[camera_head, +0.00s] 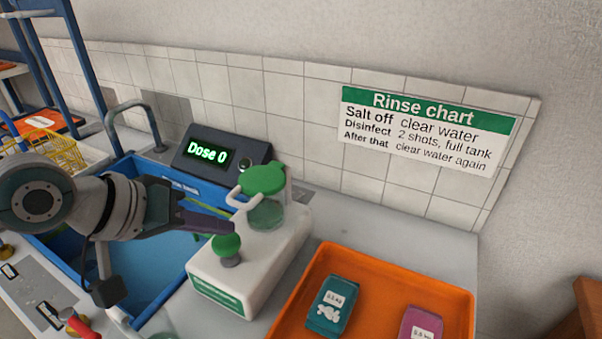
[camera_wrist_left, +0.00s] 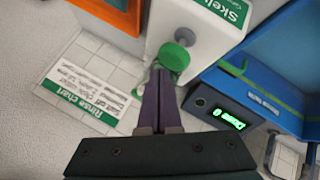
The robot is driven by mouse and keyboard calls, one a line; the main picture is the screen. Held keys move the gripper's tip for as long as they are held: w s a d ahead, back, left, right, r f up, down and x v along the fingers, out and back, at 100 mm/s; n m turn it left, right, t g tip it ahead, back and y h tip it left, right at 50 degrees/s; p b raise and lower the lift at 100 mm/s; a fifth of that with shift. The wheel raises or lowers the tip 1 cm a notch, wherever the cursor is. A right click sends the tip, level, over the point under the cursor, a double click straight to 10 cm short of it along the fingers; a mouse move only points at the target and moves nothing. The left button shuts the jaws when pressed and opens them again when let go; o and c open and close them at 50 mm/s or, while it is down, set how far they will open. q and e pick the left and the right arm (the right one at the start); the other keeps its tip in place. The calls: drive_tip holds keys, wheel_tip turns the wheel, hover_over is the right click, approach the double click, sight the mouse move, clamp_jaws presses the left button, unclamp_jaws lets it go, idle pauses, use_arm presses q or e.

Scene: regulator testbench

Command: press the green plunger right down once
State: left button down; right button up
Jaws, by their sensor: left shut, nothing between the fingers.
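The green plunger (camera_head: 227,243) stands up on a grey collar on the white dispenser box (camera_head: 268,262). In the left wrist view the plunger (camera_wrist_left: 174,57) shows just past my fingertips. My left gripper (camera_head: 230,227) is shut and empty, its dark purple fingers reaching in from the left with tips close to the plunger's top. I cannot tell whether they touch it. In the left wrist view the shut fingers (camera_wrist_left: 160,74) point at the plunger. The display (camera_head: 207,153) behind reads "Dose 0". My right gripper is not in view.
A green-lidded clear jar (camera_head: 265,211) with a pale handle stands at the back of the dispenser box, close to my fingers. A blue basin (camera_head: 150,262) lies left. An orange tray (camera_head: 392,272) with teal and pink packets lies right. A rinse chart (camera_head: 428,130) hangs behind.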

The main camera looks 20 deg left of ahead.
sight(220, 246)
use_arm(q)
drive_tip(key=shift+f+b, duration=0.95)
drive_tip(key=shift+f, duration=0.5)
idle(0.9)
drive_tip(key=shift+r, duration=0.1)
drive_tip(key=shift+r+p, duration=1.45)
drive_tip(key=shift+p, duration=0.15)
wheel_tip(220, 246, up, 5)
drive_tip(key=p, duration=0.5)
drive_tip(key=shift+r, duration=0.15)
